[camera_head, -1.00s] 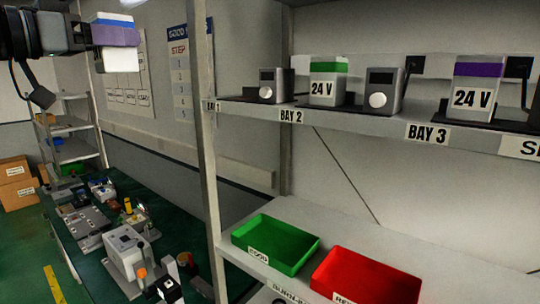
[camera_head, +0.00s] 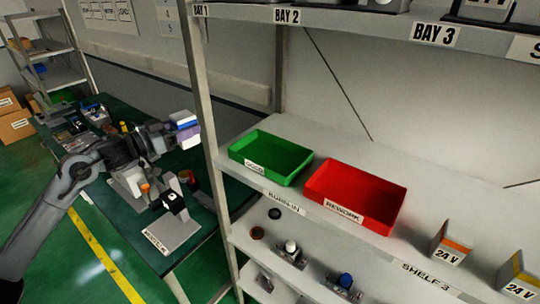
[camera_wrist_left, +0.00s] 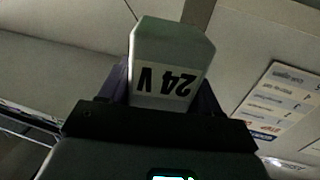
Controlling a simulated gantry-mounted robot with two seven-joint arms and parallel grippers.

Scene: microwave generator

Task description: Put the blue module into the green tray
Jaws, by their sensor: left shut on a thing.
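My left gripper (camera_head: 186,131) is in the head view, left of the shelf post and in front of the shelves. My right gripper is not in view.
A red tray (camera_head: 326,209) labelled REWORK sits right of the green tray. The shelf post (camera_head: 204,110) stands between the gripper and the green tray in the picture. A cluttered workbench (camera_head: 125,231) lies below the arm.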

